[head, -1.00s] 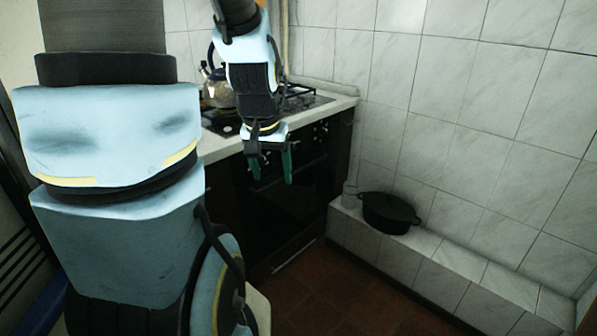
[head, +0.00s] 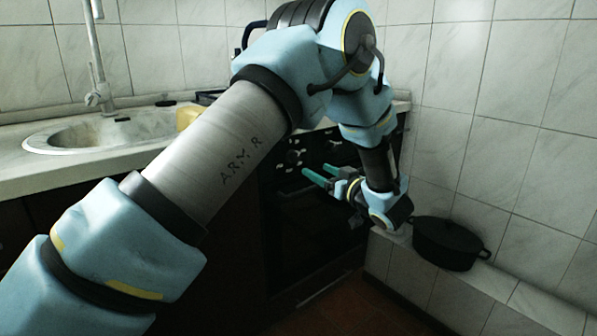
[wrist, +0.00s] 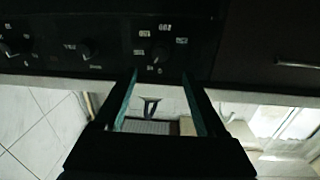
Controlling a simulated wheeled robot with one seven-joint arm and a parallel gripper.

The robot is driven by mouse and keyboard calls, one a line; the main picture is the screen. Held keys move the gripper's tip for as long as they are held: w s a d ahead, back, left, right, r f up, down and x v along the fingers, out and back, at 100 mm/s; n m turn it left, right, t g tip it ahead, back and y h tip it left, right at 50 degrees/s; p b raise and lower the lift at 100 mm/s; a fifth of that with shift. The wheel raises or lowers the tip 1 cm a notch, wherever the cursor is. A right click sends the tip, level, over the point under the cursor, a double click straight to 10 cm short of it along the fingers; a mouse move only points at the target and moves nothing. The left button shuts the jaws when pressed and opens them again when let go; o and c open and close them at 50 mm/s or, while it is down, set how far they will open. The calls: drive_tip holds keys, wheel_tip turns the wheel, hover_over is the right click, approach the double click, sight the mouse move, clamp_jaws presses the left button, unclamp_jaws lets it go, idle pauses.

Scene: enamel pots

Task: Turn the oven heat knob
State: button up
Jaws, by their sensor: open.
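The black oven (head: 285,235) is built in under the counter, partly hidden by my arm. Its dark control panel carries round knobs. One knob (head: 294,158) shows just left of my gripper in the head view, and another (head: 331,150) sits above it. My gripper (head: 315,173) is open and empty, its green fingers pointing at the panel. In the wrist view, which looks upside down, a knob (wrist: 160,52) lies ahead between my fingertips (wrist: 160,74). More knobs (wrist: 87,50) show to its left. I see no contact. I cannot tell which knob sets the heat.
A sink (head: 105,135) with a tall tap (head: 97,80) is in the counter at left. A black pot (head: 447,243) stands on the tiled ledge (head: 500,290) at right, close to my wrist. Tiled wall (head: 510,130) bounds the right side. The floor before the oven is clear.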

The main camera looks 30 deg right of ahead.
sight(296, 159)
drive_tip(key=w, duration=0.7)
drive_tip(key=w+a, duration=0.1)
drive_tip(key=w, duration=0.2)
drive_tip(key=shift+w, duration=0.15)
drive_tip(key=shift+a, duration=0.1)
clamp_jaws()
